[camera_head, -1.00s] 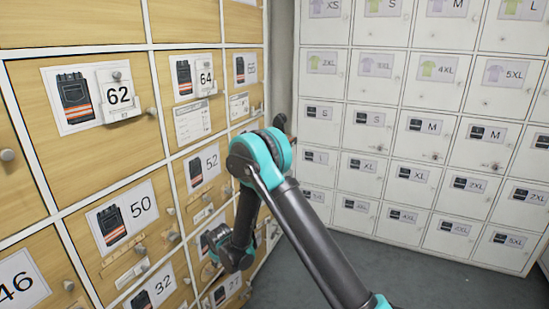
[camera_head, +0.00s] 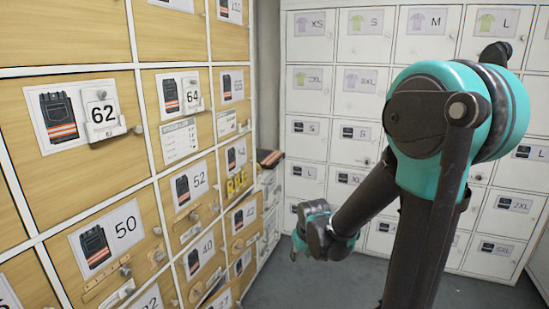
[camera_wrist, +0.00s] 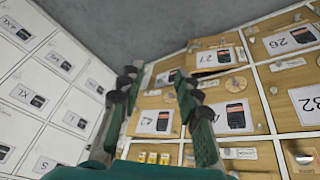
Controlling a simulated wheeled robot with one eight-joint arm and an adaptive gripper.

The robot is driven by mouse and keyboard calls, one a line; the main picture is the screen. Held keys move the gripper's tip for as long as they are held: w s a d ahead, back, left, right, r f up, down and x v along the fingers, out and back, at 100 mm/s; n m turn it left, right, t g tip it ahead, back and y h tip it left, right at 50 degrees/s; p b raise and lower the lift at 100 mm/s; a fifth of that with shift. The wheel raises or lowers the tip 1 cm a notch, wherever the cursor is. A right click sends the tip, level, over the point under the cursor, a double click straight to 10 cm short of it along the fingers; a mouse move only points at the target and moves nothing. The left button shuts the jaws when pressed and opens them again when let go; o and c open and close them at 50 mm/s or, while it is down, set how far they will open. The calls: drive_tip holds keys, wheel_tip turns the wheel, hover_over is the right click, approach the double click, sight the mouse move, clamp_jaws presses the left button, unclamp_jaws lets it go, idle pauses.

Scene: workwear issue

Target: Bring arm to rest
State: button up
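My arm crosses the right half of the head view, its teal elbow high and its forearm slanting down left. My gripper (camera_head: 302,246) shows small at the forearm's lower end, clear of both cabinets. In the wrist view my gripper (camera_wrist: 155,80) has its two dark green fingers spread apart. I see nothing held between them, only the cabinet fronts and grey floor beyond.
Wooden drawers (camera_head: 90,175) with numbered trouser labels fill the left. White lockers (camera_head: 330,125) with shirt and size labels stand behind my arm. A dark folded garment with an orange stripe (camera_head: 270,158) juts out near the corner. Grey floor (camera_head: 330,278) is open below.

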drive_tip(key=s+d+m, duration=0.4)
drive_tip(key=s+d, duration=0.6)
drive_tip(key=s, duration=0.4)
drive_tip(key=shift+s+f+g+h, duration=0.25)
drive_tip(key=shift+s+g+h, duration=0.05)
drive_tip(key=shift+s, duration=0.05)
